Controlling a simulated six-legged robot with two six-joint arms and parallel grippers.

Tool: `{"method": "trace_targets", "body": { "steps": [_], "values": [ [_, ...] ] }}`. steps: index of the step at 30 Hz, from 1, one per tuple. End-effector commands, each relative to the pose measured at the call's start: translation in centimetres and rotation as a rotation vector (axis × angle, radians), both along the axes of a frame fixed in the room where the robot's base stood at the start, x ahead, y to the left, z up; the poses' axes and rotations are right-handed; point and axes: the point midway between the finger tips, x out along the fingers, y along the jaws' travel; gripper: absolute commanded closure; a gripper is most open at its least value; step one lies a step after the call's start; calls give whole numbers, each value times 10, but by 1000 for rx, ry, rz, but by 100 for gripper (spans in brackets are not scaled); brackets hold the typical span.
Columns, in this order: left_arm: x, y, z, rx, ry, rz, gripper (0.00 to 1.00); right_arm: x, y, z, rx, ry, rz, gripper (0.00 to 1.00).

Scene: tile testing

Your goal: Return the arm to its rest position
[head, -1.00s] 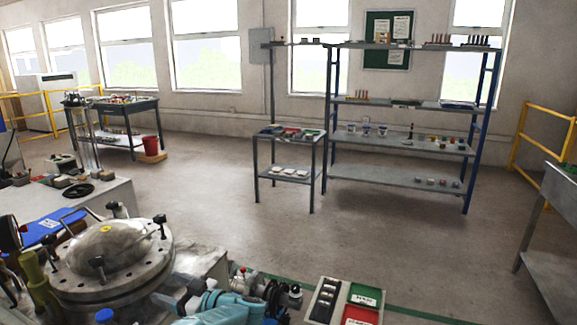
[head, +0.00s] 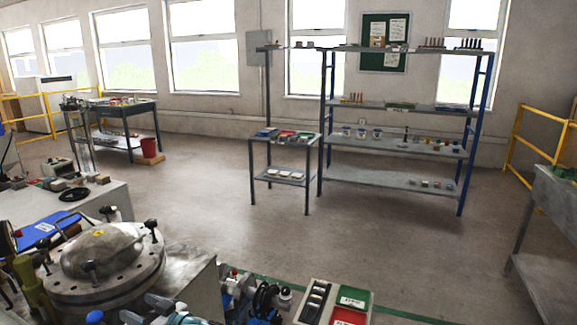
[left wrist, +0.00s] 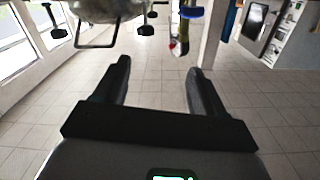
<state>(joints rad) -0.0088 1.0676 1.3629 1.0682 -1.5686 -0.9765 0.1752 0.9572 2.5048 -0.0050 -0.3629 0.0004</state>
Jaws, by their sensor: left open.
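My left gripper (head: 144,310) shows at the bottom edge of the head view, low in front of the round metal vessel (head: 105,262). Only its grey fingers and a bit of teal arm are in the picture. In the left wrist view my left gripper (left wrist: 158,68) has its two dark fingers wide apart with nothing between them. Beyond the fingers is tiled floor. My right gripper is in neither view.
The bolted vessel stands at lower left beside a blue-capped part (head: 95,317). Valves and pipes (head: 262,298) and a case with green and red panels (head: 335,305) are at the bottom middle. A shelf rack (head: 395,142) stands far back; the central floor is open.

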Motion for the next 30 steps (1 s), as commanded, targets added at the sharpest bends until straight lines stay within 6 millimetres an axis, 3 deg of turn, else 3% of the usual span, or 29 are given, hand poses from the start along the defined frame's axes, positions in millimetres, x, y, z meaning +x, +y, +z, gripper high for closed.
{"method": "trace_targets", "body": {
  "steps": [5,8,11,13,16,21,24,27,30],
  "values": [
    [-7,-1,-40,-39,133,-206,30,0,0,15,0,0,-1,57],
    [-21,-18,-79,-130,231,-386,30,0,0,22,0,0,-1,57],
    [-58,-56,-133,-314,366,-604,30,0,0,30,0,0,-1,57],
    [-95,-90,-167,-472,463,-733,30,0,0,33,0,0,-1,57],
    [-158,-137,-201,-701,602,-867,30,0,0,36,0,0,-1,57],
    [-268,-203,-225,-1053,837,-982,30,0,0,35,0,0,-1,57],
    [-318,-225,-225,-1208,951,-988,30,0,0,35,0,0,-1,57],
    [-347,-236,-224,-1331,1022,-951,30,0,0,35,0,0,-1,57],
    [-355,-238,-224,-1394,1026,-888,30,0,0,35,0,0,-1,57]
  ]
}}
